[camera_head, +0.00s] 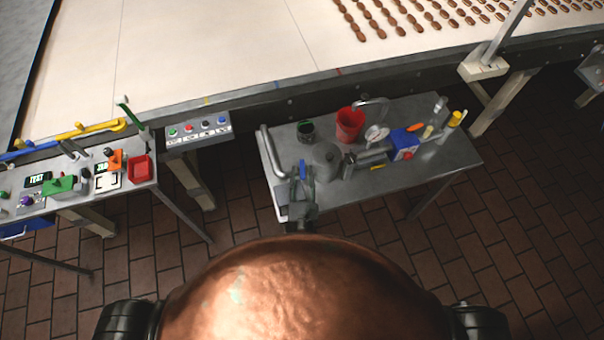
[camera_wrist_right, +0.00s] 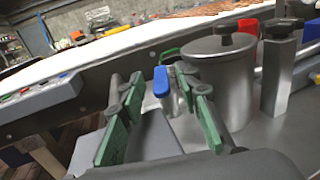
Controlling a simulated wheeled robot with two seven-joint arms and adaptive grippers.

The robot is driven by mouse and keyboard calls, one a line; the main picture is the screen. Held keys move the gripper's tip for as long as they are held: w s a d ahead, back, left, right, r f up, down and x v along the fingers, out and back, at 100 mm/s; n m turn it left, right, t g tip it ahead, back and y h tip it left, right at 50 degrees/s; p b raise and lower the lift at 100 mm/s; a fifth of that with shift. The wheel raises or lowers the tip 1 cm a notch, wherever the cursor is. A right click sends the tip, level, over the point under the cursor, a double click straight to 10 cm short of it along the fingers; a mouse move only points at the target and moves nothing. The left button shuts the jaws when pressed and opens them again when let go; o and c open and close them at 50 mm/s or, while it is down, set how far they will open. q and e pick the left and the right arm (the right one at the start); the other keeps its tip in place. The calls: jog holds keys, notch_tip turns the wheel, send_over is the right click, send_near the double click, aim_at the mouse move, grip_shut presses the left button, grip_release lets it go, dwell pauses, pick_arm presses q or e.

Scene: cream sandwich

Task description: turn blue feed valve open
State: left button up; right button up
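The blue feed valve's handle (camera_head: 302,168) is a small blue lever at the left part of the metal bench. In the right wrist view the blue handle (camera_wrist_right: 161,80) stands upright on a metal stem. It is beside a lidded steel pot (camera_wrist_right: 220,75). My right gripper (camera_head: 302,180) reaches over the bench's front left. Its green-padded fingers (camera_wrist_right: 152,100) are spread, with the handle showing in the gap near the tips. I see no contact with the handle. My left gripper is not in view.
The metal bench (camera_head: 450,165) also holds a red bucket (camera_head: 350,124), the steel pot (camera_head: 327,158), a blue box (camera_head: 403,145) and bottles. A curved pipe (camera_head: 272,155) is left of my gripper. A button panel (camera_head: 198,130) and conveyor (camera_head: 220,60) lie beyond.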

jog(key=s, duration=1.2)
jog(key=shift+d, duration=0.25)
